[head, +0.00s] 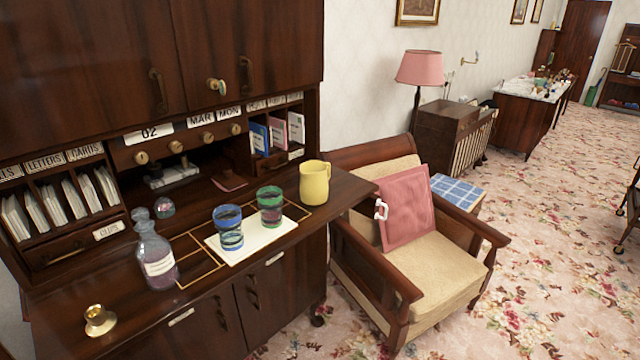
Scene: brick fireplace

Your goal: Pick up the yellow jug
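The yellow jug (315,183) stands upright near the right end of the dark wooden desk top (268,262). Neither of my grippers shows in the head view, and nothing touches the jug.
Left of the jug, a green-rimmed glass (270,206) and a blue-rimmed glass (229,228) stand on a white sheet (262,236). A stoppered bottle (157,258) and a brass candle holder (99,320) stand further left. An armchair (440,270) is right of the desk.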

